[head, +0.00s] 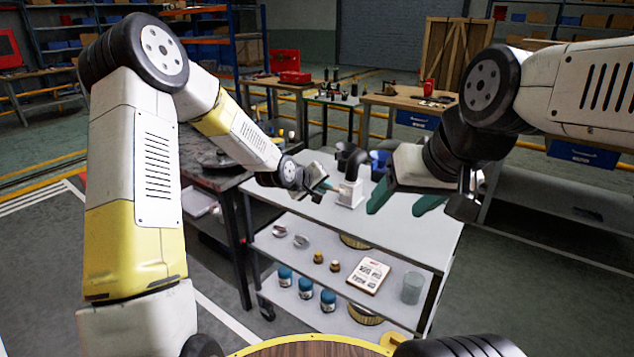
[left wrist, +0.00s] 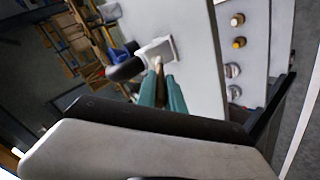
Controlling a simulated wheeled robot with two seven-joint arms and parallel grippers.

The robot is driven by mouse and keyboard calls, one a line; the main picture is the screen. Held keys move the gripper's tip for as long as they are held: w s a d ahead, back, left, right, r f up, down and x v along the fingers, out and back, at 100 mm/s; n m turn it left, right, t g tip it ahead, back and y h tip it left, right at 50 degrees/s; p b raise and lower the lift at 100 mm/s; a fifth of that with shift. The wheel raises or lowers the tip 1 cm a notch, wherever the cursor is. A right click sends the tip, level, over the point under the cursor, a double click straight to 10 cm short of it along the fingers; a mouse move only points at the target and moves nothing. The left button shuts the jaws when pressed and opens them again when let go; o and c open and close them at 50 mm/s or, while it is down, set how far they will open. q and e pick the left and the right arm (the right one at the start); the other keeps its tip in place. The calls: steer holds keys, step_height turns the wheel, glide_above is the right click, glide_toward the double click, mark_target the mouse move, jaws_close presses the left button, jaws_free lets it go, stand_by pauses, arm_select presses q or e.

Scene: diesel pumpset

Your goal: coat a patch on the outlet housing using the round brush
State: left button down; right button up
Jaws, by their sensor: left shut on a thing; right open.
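The outlet housing appears to be the white block (head: 350,193) with black curved pipes on the cart's top. It also shows in the left wrist view (left wrist: 160,47). My left gripper (head: 319,187) is just left of it, shut on the round brush. In the left wrist view, the brush (left wrist: 158,66) sticks out between the teal fingertips (left wrist: 161,82) and points at the block. Its tip is at or very near the block's face; I cannot tell if they touch. Any coated patch is too small to see. My right gripper (head: 407,200) is open and empty over the cart's right side.
The grey cart (head: 408,238) has clear top space in front of the block. Its lower shelves hold blue-lidded jars (head: 306,288), small yellow-brown items (head: 318,257), a printed sign (head: 369,276) and a clear cup (head: 411,288). A dark workbench (head: 222,180) stands at the left.

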arm_select(q)
steer(key=shift+s+d, duration=0.55)
steer(key=shift+d, duration=0.3)
steer(key=shift+s+d, duration=0.5)
steer(key=shift+d, duration=0.3)
steer(key=shift+s+a, duration=0.1)
steer(key=shift+s+a, duration=0.55)
steer(key=shift+s, duration=0.25)
steer(key=shift+s+a, duration=0.55)
steer(key=shift+s, duration=0.2)
steer(key=shift+s+a, duration=0.55)
steer(key=shift+s, duration=0.25)
steer(key=shift+s+a, duration=0.45)
steer(key=shift+s, duration=0.2)
steer(key=shift+s+a, duration=0.45)
steer(key=shift+s, duration=0.15)
